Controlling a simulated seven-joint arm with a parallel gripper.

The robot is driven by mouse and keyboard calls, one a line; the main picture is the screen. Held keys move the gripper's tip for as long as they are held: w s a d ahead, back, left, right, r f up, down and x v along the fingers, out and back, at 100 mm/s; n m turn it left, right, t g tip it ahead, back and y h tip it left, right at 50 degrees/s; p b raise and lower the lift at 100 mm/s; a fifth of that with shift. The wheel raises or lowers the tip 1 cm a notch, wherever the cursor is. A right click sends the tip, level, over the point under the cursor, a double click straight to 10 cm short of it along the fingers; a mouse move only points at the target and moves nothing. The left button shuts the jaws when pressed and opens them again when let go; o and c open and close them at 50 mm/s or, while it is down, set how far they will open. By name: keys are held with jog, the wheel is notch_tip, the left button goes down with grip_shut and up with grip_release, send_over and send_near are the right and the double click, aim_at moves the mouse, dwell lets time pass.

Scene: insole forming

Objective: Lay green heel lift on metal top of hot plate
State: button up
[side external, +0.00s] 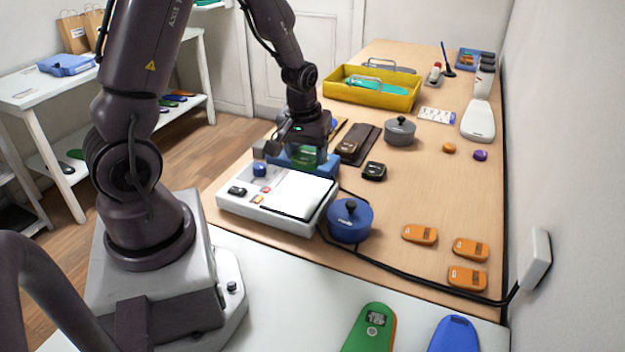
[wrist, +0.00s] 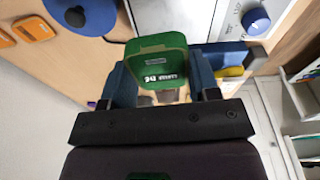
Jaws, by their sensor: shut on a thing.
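The green heel lift (wrist: 160,62) is between the two blue fingers of my gripper (wrist: 163,75) in the wrist view, with its printed face showing. In the side view the green heel lift (side external: 306,155) is partly hidden by the fingers and wrist. My gripper (side external: 303,162) is shut on it at the far edge of the hot plate. The hot plate (side external: 229,203) is a white box with a pale flat metal top (side external: 298,191), a blue knob and small switches. The metal top is bare. The exact gap between lift and plate cannot be told.
A blue lidded pot (side external: 350,221) stands just right of the hot plate, beside a black cable (side external: 400,277). A black buckle-like item (side external: 374,171), a brown case (side external: 361,146) and a grey pot (side external: 400,131) lie beyond. Several orange pieces (side external: 420,234) lie at front right.

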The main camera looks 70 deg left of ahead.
aim_at(299, 191)
jog(key=shift+s+a+f, duration=0.15)
jog(key=shift+s+a, duration=0.1)
jog(key=shift+s, duration=0.25)
jog(key=shift+s+a+f, duration=0.1)
jog(key=shift+s+a, duration=0.15)
jog(key=shift+s, duration=0.2)
jog(key=shift+m, duration=0.4)
notch_tip(299, 191, down, 8)
jog(key=shift+w+r, duration=0.1)
jog(key=shift+r, duration=0.15)
jog(key=o, duration=0.9)
jog(key=shift+f, duration=0.1)
